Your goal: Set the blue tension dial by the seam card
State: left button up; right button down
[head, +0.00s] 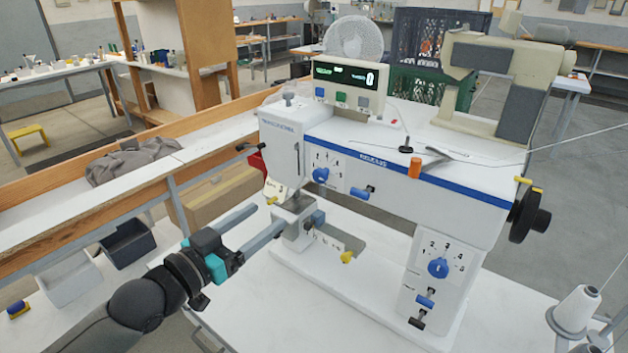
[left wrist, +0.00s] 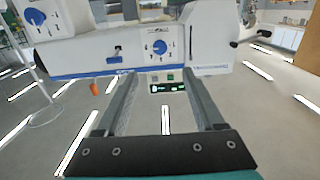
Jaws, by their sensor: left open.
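The white sewing machine carries two blue dials with numbered scales. One dial (head: 321,175) is on the front of its head; the other dial (head: 438,268) is low on its column. Both show in the left wrist view, the head dial (left wrist: 159,47) between my finger lines and the column dial (left wrist: 37,17) at upper left. I cannot tell which is the tension dial. A small marked card (head: 275,188) hangs by the needle end; its writing is too small to read. My left gripper (head: 268,217) is open and empty, left of the needle area, apart from both dials.
A blue lever (head: 362,192) sits right of the head dial. A black handwheel (head: 530,215) is at the right end. A thread cone (head: 576,310) stands front right.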

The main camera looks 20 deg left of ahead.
aim_at(318, 176)
pick_arm(q)
jog(key=shift+r+x, duration=0.2)
jog(key=shift+x, duration=3.65)
jog(key=shift+r+x, duration=0.15)
jog(key=shift+x, duration=3.65)
grip_shut()
